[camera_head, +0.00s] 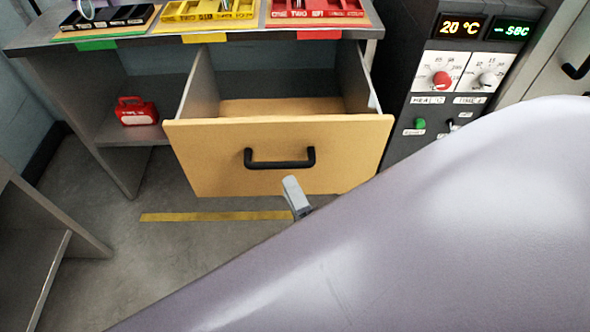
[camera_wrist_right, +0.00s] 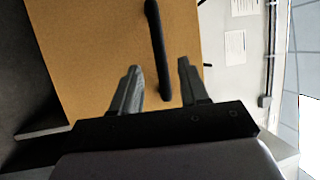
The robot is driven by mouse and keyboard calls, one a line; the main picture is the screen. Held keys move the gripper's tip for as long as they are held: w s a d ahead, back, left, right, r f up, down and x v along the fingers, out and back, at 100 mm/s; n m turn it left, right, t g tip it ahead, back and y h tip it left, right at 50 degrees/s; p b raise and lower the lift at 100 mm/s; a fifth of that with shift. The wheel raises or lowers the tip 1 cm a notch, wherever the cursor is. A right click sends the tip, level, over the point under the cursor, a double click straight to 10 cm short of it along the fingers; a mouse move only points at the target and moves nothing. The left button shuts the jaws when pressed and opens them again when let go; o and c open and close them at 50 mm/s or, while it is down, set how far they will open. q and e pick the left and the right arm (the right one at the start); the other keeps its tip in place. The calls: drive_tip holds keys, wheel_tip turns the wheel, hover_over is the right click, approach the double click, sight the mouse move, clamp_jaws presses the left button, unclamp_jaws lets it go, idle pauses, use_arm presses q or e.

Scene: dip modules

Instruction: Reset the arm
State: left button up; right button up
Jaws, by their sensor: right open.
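My right arm fills the lower right of the head view. One finger of my right gripper (camera_head: 297,196) shows just below the black handle (camera_head: 280,163) of the open drawer (camera_head: 220,150). In the right wrist view my right gripper (camera_wrist_right: 158,85) has its two fingers apart. The black handle (camera_wrist_right: 158,45) lies in line with the gap between them, with the tan drawer front (camera_wrist_right: 100,40) behind. I cannot tell how far the fingertips are from the handle. The drawer's visible inside is empty. My left gripper is not in view.
Black, yellow (camera_head: 205,12) and red (camera_head: 318,14) trays stand on the bench above the drawer. A red box (camera_head: 136,111) sits on the shelf at left. A control panel (camera_head: 462,75) stands at right, reading 20 °C. A yellow strip (camera_head: 215,216) marks the floor.

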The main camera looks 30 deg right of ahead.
idle(0.3)
drive_tip(key=s+f+n+g+y+p, duration=0.1)
drive_tip(key=s+n+g+y+p, duration=0.4)
drive_tip(key=n, duration=1.6)
drive_tip(key=s+g+p, duration=0.2)
drive_tip(key=s+g, duration=0.1)
drive_tip(key=g, duration=0.1)
drive_tip(key=shift+s+a+f+p, duration=0.25)
drive_tip(key=shift+s+a+p, duration=0.05)
drive_tip(key=shift+s+p, duration=0.05)
